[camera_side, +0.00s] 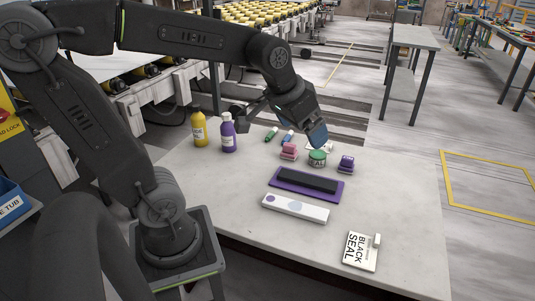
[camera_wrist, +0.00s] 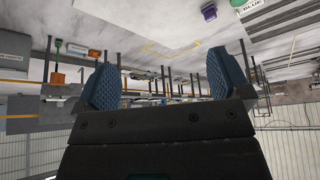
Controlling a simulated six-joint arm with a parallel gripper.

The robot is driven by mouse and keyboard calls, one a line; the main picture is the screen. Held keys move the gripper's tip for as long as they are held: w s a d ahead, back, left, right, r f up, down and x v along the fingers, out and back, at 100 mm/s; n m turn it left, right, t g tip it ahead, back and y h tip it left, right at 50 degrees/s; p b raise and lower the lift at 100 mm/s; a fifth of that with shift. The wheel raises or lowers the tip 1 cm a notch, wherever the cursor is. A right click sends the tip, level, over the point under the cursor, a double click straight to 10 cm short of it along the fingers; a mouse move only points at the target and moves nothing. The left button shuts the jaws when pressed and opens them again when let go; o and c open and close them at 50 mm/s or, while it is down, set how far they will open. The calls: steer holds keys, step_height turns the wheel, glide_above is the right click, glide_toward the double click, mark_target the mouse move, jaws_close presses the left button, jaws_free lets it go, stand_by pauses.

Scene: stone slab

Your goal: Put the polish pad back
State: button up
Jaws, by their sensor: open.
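My gripper (camera_side: 316,134) hangs above the back of the pale stone slab (camera_side: 385,215). Its blue ridged fingers show wide apart and empty in the wrist view (camera_wrist: 164,75). No object is plainly marked as the polish pad. A long black block (camera_side: 308,180) lies on a purple tray (camera_side: 284,190) near the slab's middle. A pink block-like piece (camera_side: 289,151) and a purple one (camera_side: 346,164) stand either side of a green-topped labelled tin (camera_side: 317,158), just below the gripper. The purple piece (camera_wrist: 208,12) and the labelled thing (camera_wrist: 247,5) show at the wrist view's top edge.
A yellow bottle (camera_side: 199,128) and a purple bottle (camera_side: 228,133) stand at the back left. Green (camera_side: 271,134) and blue (camera_side: 288,137) markers lie behind the pink piece. A white bar (camera_side: 295,208) and a card reading BLACK SEAL (camera_side: 360,252) lie nearer. The right side is clear.

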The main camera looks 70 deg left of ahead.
steer(key=s+d+f+m+h, duration=0.1)
steer(key=s+d+m, duration=0.1)
steer(key=s+d, duration=0.3)
steer(key=s, duration=0.4)
steer(key=shift+s+f, duration=0.25)
